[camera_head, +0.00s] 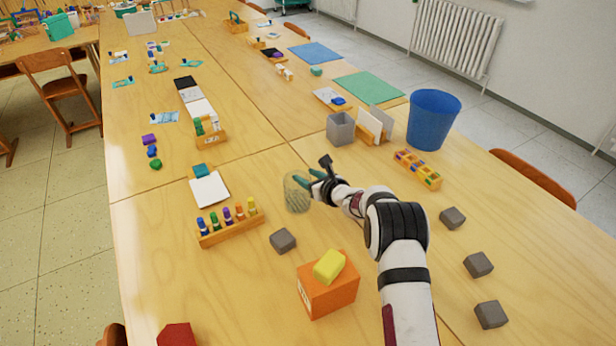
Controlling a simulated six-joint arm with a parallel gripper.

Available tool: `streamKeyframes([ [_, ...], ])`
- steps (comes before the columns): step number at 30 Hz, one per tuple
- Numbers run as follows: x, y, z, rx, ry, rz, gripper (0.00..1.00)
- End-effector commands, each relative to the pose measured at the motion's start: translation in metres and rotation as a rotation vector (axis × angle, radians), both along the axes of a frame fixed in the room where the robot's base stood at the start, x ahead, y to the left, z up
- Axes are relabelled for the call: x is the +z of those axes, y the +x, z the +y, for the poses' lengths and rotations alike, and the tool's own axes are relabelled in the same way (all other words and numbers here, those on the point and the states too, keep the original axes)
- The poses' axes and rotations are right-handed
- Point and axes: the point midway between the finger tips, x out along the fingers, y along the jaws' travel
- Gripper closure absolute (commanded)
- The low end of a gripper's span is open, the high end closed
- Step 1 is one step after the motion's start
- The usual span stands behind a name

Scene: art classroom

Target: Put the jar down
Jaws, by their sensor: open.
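A clear glass jar (297,193) stands upright on the wooden table, near the middle of the camera view. My gripper (314,179) is at the jar's upper right side with its teal-tipped fingers open. The fingertips look close to the jar's rim or overlap it in this view. I cannot tell whether they touch it. The jar's base appears to rest on the table, and its right edge is partly covered by the fingers.
A rack of colored bottles (230,222) and a white pad (209,189) lie left of the jar. A grey block (283,240) and an orange box (328,287) with a yellow block are in front. A grey cup (340,129) and blue bin (433,120) stand behind.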

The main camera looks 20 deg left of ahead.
Motion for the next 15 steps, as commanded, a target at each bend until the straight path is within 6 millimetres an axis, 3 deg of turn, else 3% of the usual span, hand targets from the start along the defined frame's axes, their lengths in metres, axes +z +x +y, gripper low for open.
streamKeyframes([
  [5, 0.008, -0.008, -0.010, -0.002, 0.001, 0.001, 0.51],
  [15, 0.037, -0.056, -0.059, -0.003, 0.001, 0.001, 0.51],
])
